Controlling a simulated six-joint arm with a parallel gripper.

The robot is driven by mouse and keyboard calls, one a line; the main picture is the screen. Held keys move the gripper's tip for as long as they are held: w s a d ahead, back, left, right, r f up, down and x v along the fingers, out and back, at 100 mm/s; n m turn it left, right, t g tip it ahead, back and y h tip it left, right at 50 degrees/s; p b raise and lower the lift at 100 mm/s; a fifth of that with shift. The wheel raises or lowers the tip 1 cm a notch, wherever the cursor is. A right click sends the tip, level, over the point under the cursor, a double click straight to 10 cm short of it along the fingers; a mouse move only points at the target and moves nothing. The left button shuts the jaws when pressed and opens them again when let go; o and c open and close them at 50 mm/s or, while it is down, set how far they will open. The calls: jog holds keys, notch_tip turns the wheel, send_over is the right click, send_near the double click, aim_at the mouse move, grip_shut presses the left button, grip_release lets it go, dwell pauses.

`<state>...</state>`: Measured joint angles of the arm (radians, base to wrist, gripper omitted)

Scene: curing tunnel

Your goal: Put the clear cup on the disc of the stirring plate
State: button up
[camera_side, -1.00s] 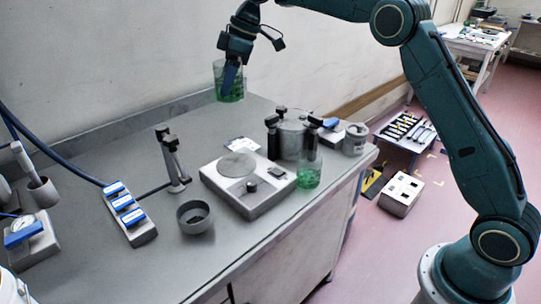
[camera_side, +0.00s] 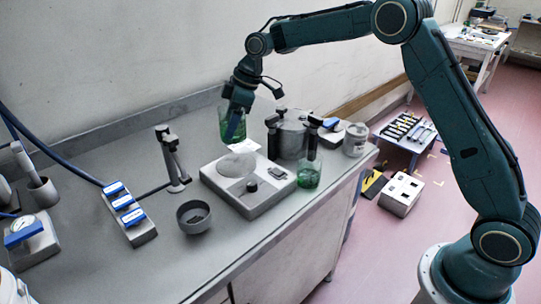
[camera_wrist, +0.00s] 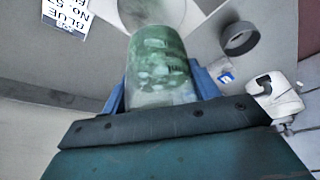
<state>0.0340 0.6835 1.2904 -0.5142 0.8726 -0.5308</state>
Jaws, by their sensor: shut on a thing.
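My gripper (camera_side: 235,127) is shut on a clear cup with a green tint (camera_side: 222,122), held upright or nearly so above the bench. In the wrist view the cup (camera_wrist: 160,62) sits between the blue fingers. The stirring plate (camera_side: 262,205) is a pale square box on the bench with a round grey disc (camera_side: 236,166) on top. The cup is just behind and above the disc in the side view. The disc (camera_wrist: 150,10) shows partly beyond the cup in the wrist view. I cannot tell the exact gap between cup and disc.
A second green-tinted clear cup (camera_side: 308,173) stands at the plate's right. Behind it are a grey pot (camera_side: 291,138) and dark upright posts. A grey bowl (camera_side: 194,217) and a clamp stand (camera_side: 172,160) are left of the plate. The bench's back left is clear.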

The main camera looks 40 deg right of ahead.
jog(key=shift+f, duration=2.1)
jog(key=shift+f, duration=0.1)
jog(key=shift+f, duration=2.05)
jog(key=shift+f, duration=0.15)
jog(key=o, duration=1.1)
jog(key=shift+v, duration=6.15)
